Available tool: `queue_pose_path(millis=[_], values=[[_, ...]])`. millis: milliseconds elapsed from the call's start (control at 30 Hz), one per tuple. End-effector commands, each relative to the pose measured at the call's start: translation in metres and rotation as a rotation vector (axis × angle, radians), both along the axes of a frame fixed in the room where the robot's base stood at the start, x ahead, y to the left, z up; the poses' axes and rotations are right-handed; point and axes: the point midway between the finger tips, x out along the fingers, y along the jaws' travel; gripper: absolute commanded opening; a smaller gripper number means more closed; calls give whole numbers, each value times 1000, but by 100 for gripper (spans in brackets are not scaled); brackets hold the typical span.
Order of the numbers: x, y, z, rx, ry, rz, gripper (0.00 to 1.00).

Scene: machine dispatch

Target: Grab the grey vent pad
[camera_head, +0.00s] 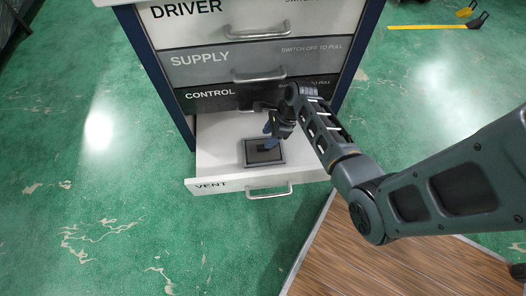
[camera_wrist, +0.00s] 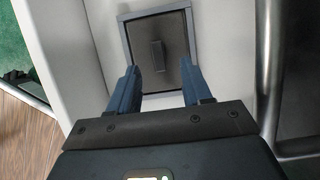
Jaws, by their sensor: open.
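The grey vent pad (camera_head: 262,154) lies in the open drawer labelled VENT (camera_head: 215,165), near its middle. It is a dark square with a lighter grey rim. The wrist view shows the pad (camera_wrist: 174,54) ahead of the fingertips, with a small raised grip (camera_wrist: 157,54) at its centre. My gripper (camera_head: 272,136) is over the drawer, at the pad's far edge in the head view. In the wrist view my gripper (camera_wrist: 156,80) is open, its two blue fingers apart and nothing between them. I cannot tell whether the fingertips touch the pad.
The cabinet above has shut drawers labelled CONTROL (camera_head: 215,96), SUPPLY (camera_head: 210,62) and DRIVER (camera_head: 200,22), with metal bar handles. The VENT drawer's handle (camera_head: 270,193) is at its front. A wooden surface (camera_head: 370,265) is at lower right. Green floor is clear at left.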

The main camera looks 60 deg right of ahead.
Motion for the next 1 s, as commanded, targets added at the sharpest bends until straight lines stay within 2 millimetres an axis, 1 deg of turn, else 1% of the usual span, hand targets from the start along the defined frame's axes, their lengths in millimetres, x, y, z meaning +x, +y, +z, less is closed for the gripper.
queue_pose_path(millis=[33, 167, 367, 400, 467, 533, 733, 767, 1000], values=[[1, 1, -6, 0, 0, 1, 49], [2, 3, -14, -2, -2, 1, 49], [5, 8, -41, -2, 0, 1, 49], [7, 9, -46, -2, -2, 2, 49], [10, 11, -52, -3, -1, 2, 49], [11, 12, -54, -3, -1, 2, 49], [11, 13, -53, -4, -2, 3, 49], [11, 13, -53, -4, -2, 3, 47], [11, 13, -53, -4, -2, 3, 24]])
